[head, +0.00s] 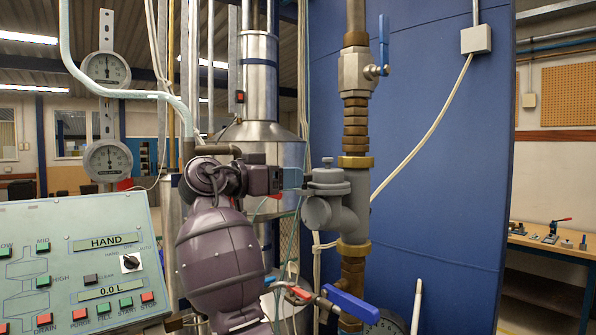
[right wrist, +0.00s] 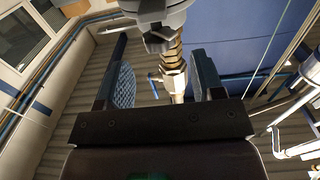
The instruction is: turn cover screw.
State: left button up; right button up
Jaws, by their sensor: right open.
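The grey meter body (head: 335,212) sits in the vertical brass pipe line in the head view. Its round cover (head: 328,183) is on top, with a small grey screw knob (head: 327,162) standing up from it. My right gripper (head: 292,180) is just left of the cover, pointing at it. In the right wrist view the right gripper (right wrist: 160,75) is open, its two padded fingers apart with nothing held. The grey meter part (right wrist: 160,12) shows at the top of that view, beyond the fingers. My left gripper is not in view.
A ball valve with a blue handle (head: 384,42) is above the meter. Another blue handle (head: 350,303) is below it. A control panel (head: 80,262) stands at lower left, with round gauges (head: 107,160) behind. A blue wall (head: 430,190) is behind the pipe.

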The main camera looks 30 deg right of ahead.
jog(key=shift+w+d+p, duration=0.1)
jog(key=shift+d+p, duration=0.25)
jog(key=shift+d, duration=1.55)
jog(key=c, duration=0.9)
